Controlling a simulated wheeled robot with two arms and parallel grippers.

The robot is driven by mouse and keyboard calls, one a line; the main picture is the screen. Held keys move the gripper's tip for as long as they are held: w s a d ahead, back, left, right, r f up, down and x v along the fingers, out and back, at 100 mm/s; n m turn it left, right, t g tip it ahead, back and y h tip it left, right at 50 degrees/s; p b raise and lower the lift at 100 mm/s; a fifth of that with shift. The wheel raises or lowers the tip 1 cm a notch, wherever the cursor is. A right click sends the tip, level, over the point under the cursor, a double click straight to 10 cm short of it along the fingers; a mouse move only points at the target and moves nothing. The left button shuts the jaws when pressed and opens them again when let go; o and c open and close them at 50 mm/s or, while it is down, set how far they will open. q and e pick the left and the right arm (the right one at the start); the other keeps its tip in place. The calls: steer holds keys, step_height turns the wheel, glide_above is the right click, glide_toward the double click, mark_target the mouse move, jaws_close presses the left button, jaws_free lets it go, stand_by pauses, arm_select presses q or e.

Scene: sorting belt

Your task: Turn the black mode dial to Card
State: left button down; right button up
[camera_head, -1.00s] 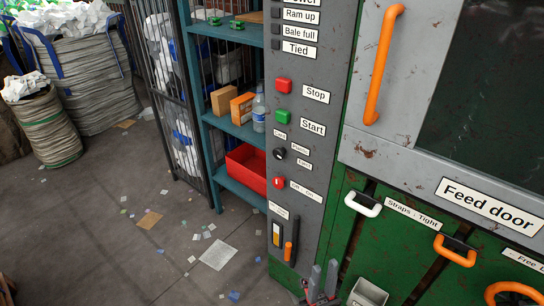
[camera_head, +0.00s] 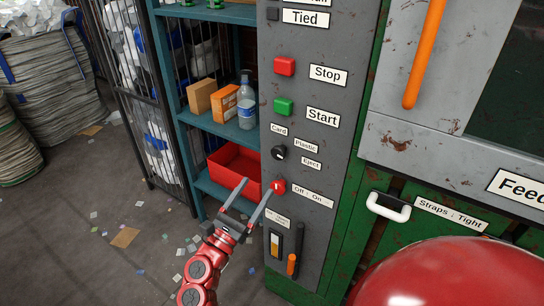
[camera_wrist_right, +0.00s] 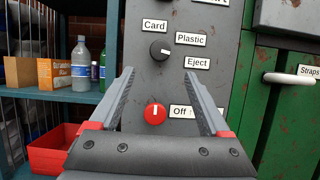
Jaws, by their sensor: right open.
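The black mode dial (camera_head: 279,153) is a round knob on the grey control panel, with Card, Plastic and Eject labels around it. In the right wrist view the dial (camera_wrist_right: 160,50) has a white mark on its right side, towards the Plastic and Eject labels; the Card label (camera_wrist_right: 154,26) is above it to the left. My right gripper (camera_head: 257,187) is open and empty, in front of the panel and lower than the dial. In the wrist view its fingertips (camera_wrist_right: 155,72) frame the space just below the dial, apart from it. My left gripper is not in view.
A red Off/On knob (camera_head: 278,187) sits just below the dial. Green Start (camera_head: 283,107) and red Stop (camera_head: 284,67) buttons are above. An orange lever (camera_head: 292,264) is lower down. Left of the panel, teal shelves hold a red bin (camera_head: 233,170), boxes and a bottle (camera_head: 247,100).

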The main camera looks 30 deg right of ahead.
mark_target(277, 156)
steer(key=p+x, duration=0.1)
steer(key=x, duration=1)
steer(key=shift+r+p, duration=0.1)
steer(key=shift+p, duration=0.2)
steer(key=shift+c, duration=0.2)
jaws_close()
